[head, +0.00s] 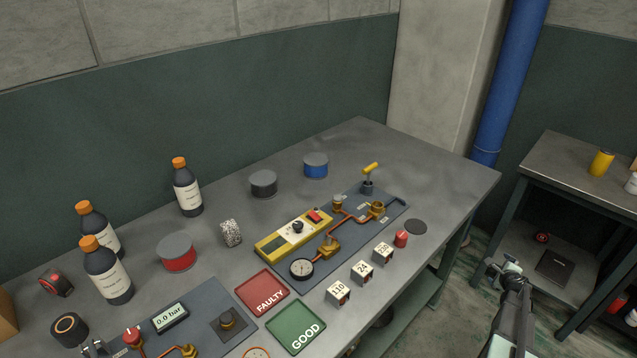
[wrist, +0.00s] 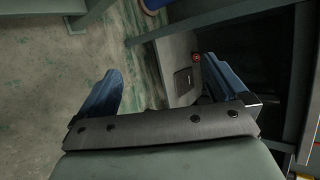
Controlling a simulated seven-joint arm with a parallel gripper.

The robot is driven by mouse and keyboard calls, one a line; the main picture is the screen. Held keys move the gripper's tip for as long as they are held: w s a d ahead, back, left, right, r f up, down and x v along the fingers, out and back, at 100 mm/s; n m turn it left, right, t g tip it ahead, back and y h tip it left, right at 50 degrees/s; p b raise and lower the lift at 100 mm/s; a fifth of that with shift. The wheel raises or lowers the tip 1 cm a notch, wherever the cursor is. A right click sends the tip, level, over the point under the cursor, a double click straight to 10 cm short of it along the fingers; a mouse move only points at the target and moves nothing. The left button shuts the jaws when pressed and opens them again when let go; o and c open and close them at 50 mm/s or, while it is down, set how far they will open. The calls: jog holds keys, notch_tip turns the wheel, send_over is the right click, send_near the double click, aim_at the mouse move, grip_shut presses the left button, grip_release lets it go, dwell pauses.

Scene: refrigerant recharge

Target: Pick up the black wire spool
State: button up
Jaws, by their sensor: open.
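A black roll with a tan-orange ring on its end (head: 70,328) lies at the near left of the workbench; it looks like the black wire spool. A black and red round item (head: 55,284) lies just behind it, and I cannot tell for sure if that is a spool too. My gripper (head: 503,270) is off the bench's right side, far from both. In the wrist view my gripper (wrist: 163,70) is open and empty, its two blue fingers apart above the floor. No spool shows on the bench in the wrist view.
Dark bottles with orange caps (head: 107,275) stand beside the roll. A side table (head: 580,165) stands at right.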

jog(key=d+r+m+h, duration=0.2)
jog(key=d+r+m, duration=0.15)
jog(key=d, duration=0.45)
jog(key=w+a+r+m+t+h, duration=0.1)
jog(key=w+a+r+m+t, duration=0.15)
jog(key=w+r, duration=0.9)
jog(key=w+a+r+m+t+h, duration=0.1)
jog(key=w+a+r+m+t, duration=0.15)
jog(key=w+r, duration=0.9)
jog(key=w+a+r+n+t+y, duration=0.15)
jog(key=w+a+r+y, duration=0.35)
jog(key=a, duration=0.5)
jog(key=w+a+r+n+y, duration=0.2)
jog(key=w+a+r, duration=0.1)
jog(key=a+r, duration=0.55)
jog(key=w+a+r+n+y, duration=0.1)
jog(key=w+a+r+y, duration=0.3)
jog(key=a, duration=0.8)
jog(key=a+n+g+y, duration=0.5)
jog(key=a+n, duration=0.1)
jog(key=a, duration=1.4)
jog(key=n+g+h, duration=0.5)
jog(key=g+h, duration=0.3)
jog(key=g, duration=0.4)
send_over(263, 178)
notch_tip(263, 178, down, 3)
notch_tip(263, 178, down, 13)
jog(key=shift+w, duration=0.15)
jog(key=c, duration=1.1)
